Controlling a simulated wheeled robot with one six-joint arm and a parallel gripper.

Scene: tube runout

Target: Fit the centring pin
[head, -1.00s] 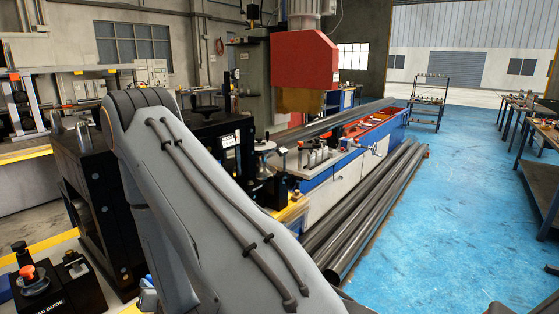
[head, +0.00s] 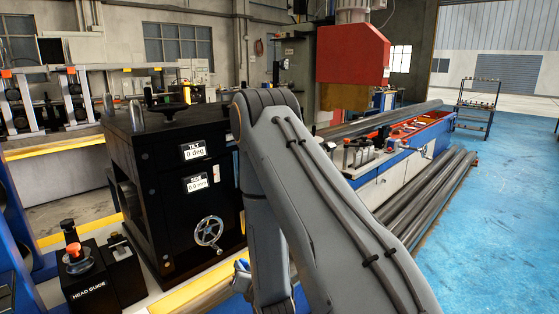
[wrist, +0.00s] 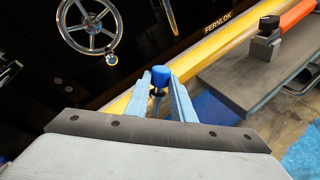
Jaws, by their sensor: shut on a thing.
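My gripper (wrist: 160,92) shows in the wrist view with its two light-blue fingers closed around a small pin with a blue cap (wrist: 160,75). The cap stands above the fingertips, and a dark shank shows between them. The gripper hangs in front of the black machine's lower front and the yellow edge. In the head view my arm hides most of the gripper; only a blue bit (head: 241,275) shows low beside the arm. The pin is not visible there. The black machine (head: 170,165) carries a tilt display reading 0 deg, a second mm display and a handwheel (head: 209,231).
A black head guide box (head: 105,283) with an orange-topped knob stands front left. A yellow edge (wrist: 190,58) runs along the machine base. A grey slab (wrist: 260,70) and an orange-tipped part (wrist: 293,14) lie right of the gripper. Long tubes (head: 430,200) lie on the floor.

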